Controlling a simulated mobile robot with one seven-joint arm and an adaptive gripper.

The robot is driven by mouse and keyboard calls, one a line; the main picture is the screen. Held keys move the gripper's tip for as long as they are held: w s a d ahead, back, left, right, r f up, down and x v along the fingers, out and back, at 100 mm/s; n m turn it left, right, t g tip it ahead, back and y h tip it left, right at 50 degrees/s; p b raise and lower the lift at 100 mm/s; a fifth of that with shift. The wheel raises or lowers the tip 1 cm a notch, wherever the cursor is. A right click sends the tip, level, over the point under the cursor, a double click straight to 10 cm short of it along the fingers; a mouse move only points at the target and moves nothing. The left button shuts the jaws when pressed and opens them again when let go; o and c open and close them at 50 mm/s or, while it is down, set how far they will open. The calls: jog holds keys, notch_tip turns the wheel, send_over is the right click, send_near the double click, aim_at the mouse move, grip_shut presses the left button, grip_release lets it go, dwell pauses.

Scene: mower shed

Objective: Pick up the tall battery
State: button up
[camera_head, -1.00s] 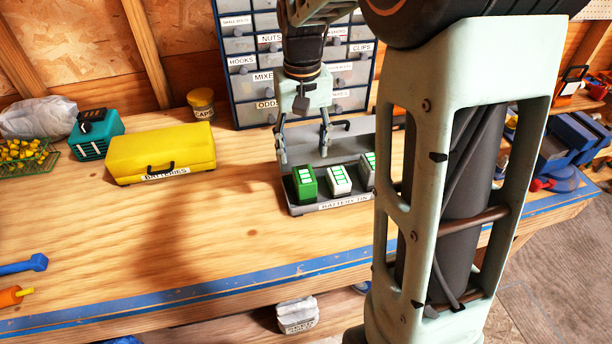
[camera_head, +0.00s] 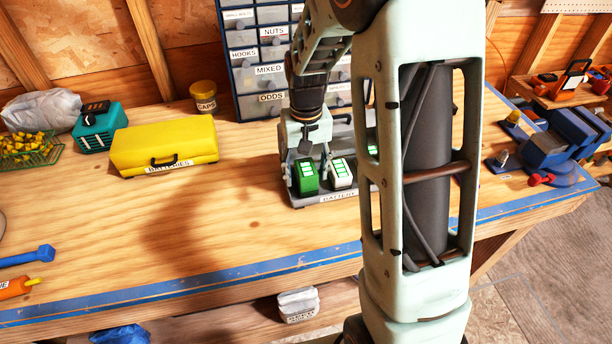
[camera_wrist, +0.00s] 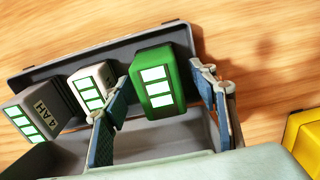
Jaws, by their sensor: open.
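The green battery (camera_head: 306,178) stands at the left end of the grey battery tin (camera_head: 338,198) and looks the largest of the batteries there. In the wrist view the green battery (camera_wrist: 153,82) lies between the two open fingers of my gripper (camera_wrist: 160,80), with some space on both sides. My gripper (camera_head: 306,160) is over the tin's left end in the head view. A white battery (camera_head: 341,174) stands just right of the green one, and it also shows in the wrist view (camera_wrist: 92,88). A grey battery marked 4AH (camera_wrist: 36,110) is beyond it, mostly hidden by my arm in the head view.
A yellow batteries box (camera_head: 165,145) sits left of the tin, with bare bench between. A yellow caps jar (camera_head: 204,97) and a labelled drawer cabinet (camera_head: 243,75) stand behind. A teal box (camera_head: 99,128) and blue vise (camera_head: 552,140) are farther off.

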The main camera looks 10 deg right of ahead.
jog(key=shift+c, duration=0.6)
jog(key=c, duration=1.3)
jog(key=shift+o, duration=0.2)
jog(key=shift+r, duration=0.1)
